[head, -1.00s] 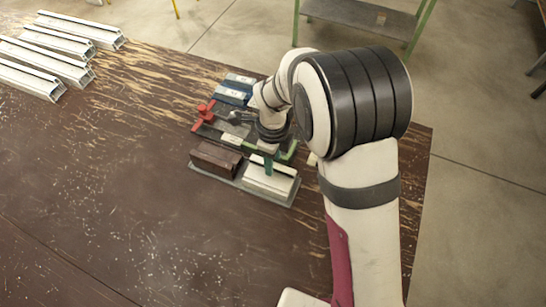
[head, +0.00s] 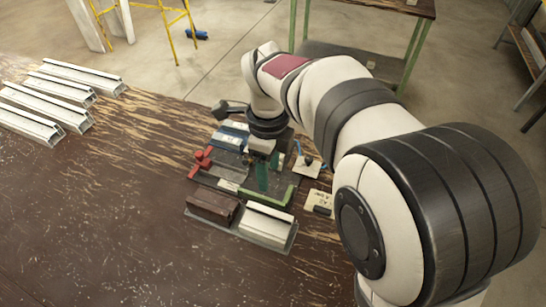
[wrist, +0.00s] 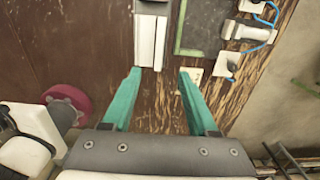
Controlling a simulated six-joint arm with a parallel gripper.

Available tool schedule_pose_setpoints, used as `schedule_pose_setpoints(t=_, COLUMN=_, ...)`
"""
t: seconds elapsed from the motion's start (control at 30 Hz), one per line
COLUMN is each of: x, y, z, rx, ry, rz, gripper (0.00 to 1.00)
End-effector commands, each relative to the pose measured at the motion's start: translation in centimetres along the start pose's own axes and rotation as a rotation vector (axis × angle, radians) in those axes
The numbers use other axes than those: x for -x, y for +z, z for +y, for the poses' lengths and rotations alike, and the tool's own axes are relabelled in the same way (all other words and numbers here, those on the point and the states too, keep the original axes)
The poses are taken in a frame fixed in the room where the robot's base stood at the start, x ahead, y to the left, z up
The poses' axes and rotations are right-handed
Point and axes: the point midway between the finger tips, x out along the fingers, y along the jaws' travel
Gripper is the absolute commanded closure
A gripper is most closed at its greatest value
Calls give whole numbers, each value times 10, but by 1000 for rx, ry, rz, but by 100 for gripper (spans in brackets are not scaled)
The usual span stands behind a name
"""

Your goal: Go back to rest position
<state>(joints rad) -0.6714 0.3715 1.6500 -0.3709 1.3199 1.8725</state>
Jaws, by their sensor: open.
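My gripper (wrist: 160,74) is open in the wrist view, its two teal fingers spread with nothing between them. In the head view its teal fingers (head: 263,176) hang in front of the clamp bench fixture, and the wrist hides part of it. A short white profile (head: 267,219) lies beside a brown block (head: 212,208) on a grey tray (head: 240,238) in front. The profile (wrist: 147,40) also shows ahead of the fingers in the wrist view.
Several long white profiles (head: 50,97) lie at the table's far left. The worn brown tabletop (head: 110,220) is clear at the left and front.

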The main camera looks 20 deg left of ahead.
Motion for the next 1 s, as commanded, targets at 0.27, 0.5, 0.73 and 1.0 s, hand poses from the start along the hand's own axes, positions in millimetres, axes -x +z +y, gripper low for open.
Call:
schedule_pose_setpoints(t=0.27, x=16, y=-26, z=4, rx=65, ry=5, rz=-9, gripper=41)
schedule_pose_setpoints(t=0.5, x=38, y=-181, z=106, rx=677, ry=-3, rz=-106, gripper=41)
schedule_pose_setpoints(t=0.73, x=12, y=-215, z=183, rx=1054, ry=-63, rz=-153, gripper=41)
schedule_pose_setpoints(t=1.0, x=10, y=-216, z=187, rx=1086, ry=-66, rz=-156, gripper=41)
